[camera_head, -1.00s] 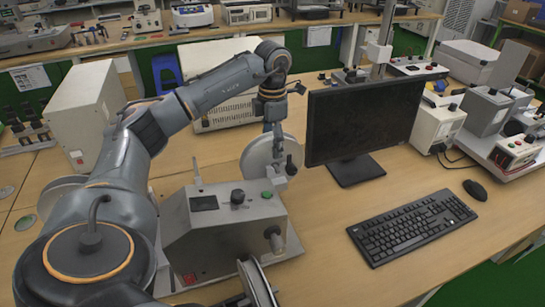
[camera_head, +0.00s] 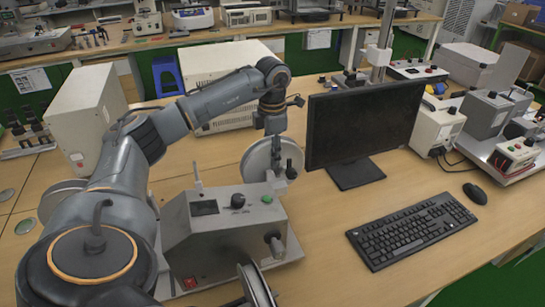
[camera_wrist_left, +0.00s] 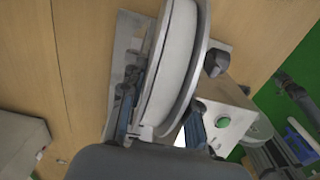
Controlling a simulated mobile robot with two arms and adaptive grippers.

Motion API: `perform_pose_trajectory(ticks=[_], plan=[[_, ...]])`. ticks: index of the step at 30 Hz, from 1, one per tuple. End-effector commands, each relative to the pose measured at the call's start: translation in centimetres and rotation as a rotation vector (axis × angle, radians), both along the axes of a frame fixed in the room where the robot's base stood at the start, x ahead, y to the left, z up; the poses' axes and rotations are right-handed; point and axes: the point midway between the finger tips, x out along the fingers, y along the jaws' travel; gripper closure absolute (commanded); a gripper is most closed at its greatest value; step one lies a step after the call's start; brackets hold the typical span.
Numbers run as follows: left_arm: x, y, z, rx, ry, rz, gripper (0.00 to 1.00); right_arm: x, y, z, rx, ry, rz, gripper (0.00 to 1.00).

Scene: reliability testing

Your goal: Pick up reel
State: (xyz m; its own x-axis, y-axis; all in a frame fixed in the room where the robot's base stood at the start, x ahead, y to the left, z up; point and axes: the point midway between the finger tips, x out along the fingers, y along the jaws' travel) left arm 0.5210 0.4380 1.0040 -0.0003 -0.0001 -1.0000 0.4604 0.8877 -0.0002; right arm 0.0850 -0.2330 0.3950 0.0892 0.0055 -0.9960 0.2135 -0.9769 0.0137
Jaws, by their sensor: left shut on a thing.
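The reel (camera_head: 256,161) is a pale, upright disc behind the grey control box on the bench. Its rim and one flange show large in the left wrist view (camera_wrist_left: 171,70). My left gripper (camera_head: 275,137) points down at the reel's upper right part. In the wrist view its blue-edged fingers (camera_wrist_left: 166,114) lie one on each side of the reel, shut on it. The fingertips are mostly hidden in the head view. The reel still stands at the machine. My right gripper is not in view.
The grey control box (camera_head: 225,230) with knobs stands directly in front. Another reel (camera_head: 257,285) is at its front. A monitor (camera_head: 362,122) stands close to the right, with a keyboard (camera_head: 415,230) and mouse (camera_head: 475,192). A beige case (camera_head: 82,112) stands left.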

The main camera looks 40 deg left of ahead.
Motion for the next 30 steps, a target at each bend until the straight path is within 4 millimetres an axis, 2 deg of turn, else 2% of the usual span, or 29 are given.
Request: perform_pose_trajectory(ticks=[5,11,18,24,30], plan=[[0.1,0.0,0.6,0.000,-0.003,0.000,1.00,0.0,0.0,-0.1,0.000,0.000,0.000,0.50],[0.1,0.0,2.8,-0.002,-0.006,0.000,1.00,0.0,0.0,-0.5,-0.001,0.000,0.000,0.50],[0.2,-0.1,8.2,-0.002,-0.008,-0.001,1.00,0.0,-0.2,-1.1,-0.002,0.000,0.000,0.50],[0.1,0.0,13.0,0.000,-0.006,0.001,1.00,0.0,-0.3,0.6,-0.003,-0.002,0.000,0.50],[0.1,0.0,16.0,0.001,-0.004,0.001,1.00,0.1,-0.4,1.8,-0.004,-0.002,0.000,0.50]])
